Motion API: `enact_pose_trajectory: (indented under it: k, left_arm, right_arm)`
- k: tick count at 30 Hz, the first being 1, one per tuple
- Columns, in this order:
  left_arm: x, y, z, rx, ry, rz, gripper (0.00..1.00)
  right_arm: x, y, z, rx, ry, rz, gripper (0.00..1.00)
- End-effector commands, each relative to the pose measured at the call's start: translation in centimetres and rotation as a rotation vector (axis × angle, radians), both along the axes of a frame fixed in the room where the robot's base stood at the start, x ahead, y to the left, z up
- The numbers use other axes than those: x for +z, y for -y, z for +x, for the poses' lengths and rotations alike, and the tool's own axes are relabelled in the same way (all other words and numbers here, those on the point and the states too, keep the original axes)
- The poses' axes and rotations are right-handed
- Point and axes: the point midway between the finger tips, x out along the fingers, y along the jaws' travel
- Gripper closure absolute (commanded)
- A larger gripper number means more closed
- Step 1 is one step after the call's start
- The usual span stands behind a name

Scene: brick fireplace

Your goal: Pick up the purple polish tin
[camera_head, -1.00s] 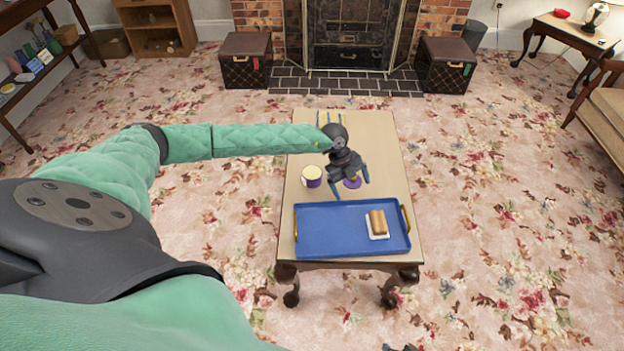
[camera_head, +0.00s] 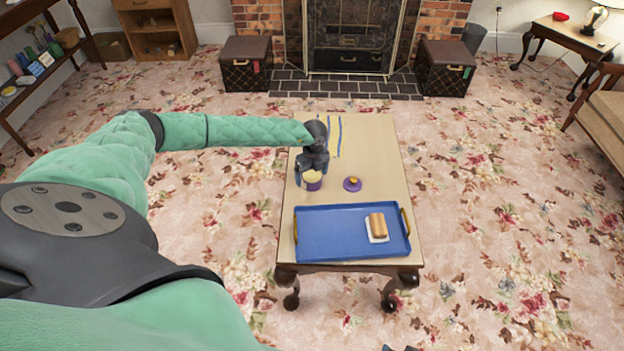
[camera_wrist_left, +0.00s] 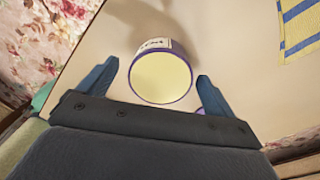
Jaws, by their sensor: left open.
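The purple polish tin (camera_head: 313,183) stands upright on the wooden coffee table (camera_head: 380,150), behind the blue tray. It has a cream top. In the left wrist view the tin (camera_wrist_left: 160,78) shows its cream face, purple rim and a white label, and it lies between the spread fingers with room at each side. My left gripper (camera_head: 311,170) is open and empty, above and just behind the tin, partly covering it. The gripper also shows in the wrist view (camera_wrist_left: 158,70). A small dark part at the bottom edge may be my right gripper (camera_head: 400,348); its jaws cannot be made out.
A purple disc with a yellowish top (camera_head: 352,184) lies right of the tin. A blue tray (camera_head: 325,245) fills the near part of the table, with a brown and white item (camera_head: 377,225) on it. A striped cloth (camera_wrist_left: 300,28) lies at the table's far side.

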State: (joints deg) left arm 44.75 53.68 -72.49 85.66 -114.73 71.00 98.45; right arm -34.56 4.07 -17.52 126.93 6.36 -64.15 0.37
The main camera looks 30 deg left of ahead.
Motion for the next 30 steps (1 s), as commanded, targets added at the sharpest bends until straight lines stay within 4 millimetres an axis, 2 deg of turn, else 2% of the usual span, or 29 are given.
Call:
enact_pose_trajectory:
  k: [4, 11, 19, 20, 30]
  left_arm:
    - [-1.6, 0.1, -0.1, 0.0, 0.0, -0.001, 0.09]
    - [-1.9, 0.1, -0.1, 0.0, 0.001, -0.001, 0.09]
    - [-1.8, 0.1, -0.1, 0.0, 0.001, -0.001, 0.6]
    - [-1.8, 0.1, 0.0, 0.0, 0.001, -0.001, 0.62]
    - [-1.1, 0.1, 0.0, -0.001, 0.002, -0.002, 0.62]
  right_arm:
    - [0.8, 0.1, -0.1, 0.003, -0.006, -0.001, 0.6]
    - [0.8, 0.1, -0.1, 0.003, -0.009, -0.002, 0.6]
    - [0.8, 0.0, -0.2, 0.003, -0.009, -0.001, 0.6]
    - [0.8, 0.0, -0.2, 0.003, -0.009, -0.001, 0.6]
    - [0.6, 0.0, -0.1, 0.002, -0.005, 0.0, 0.6]
